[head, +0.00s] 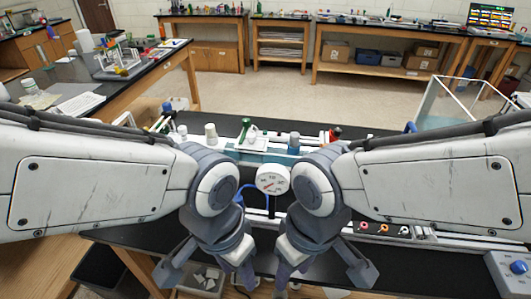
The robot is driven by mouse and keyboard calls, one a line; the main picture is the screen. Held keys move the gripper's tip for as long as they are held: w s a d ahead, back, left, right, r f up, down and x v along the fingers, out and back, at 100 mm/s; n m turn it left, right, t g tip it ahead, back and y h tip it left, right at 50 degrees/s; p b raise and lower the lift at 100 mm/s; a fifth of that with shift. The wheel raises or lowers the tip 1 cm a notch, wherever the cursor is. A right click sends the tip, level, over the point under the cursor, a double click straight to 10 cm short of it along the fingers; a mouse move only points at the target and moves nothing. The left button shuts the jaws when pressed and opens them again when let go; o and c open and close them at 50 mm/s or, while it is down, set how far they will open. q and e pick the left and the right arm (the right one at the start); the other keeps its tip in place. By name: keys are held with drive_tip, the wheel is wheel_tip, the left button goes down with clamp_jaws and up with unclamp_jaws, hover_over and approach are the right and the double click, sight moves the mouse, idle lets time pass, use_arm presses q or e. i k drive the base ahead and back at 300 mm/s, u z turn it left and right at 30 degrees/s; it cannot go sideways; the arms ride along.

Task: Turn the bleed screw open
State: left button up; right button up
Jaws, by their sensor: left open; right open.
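I cannot make out the bleed screw for certain; my arms cover much of the bench.
Small red, orange and white ring-shaped parts (382,228) sit on a rail at right. A grey box with a blue knob (518,267) is at far right. Bottles (211,134) stand behind the gauge. A clear-walled frame (455,100) stands at back right.

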sight(181, 129)
drive_tip(key=u, duration=0.1)
drive_tip(key=k, duration=0.45)
drive_tip(key=u, duration=2.1)
drive_tip(key=i, duration=1.2)
drive_tip(key=z, duration=0.8)
drive_tip(key=i, duration=0.5)
drive_tip(key=z, duration=0.65)
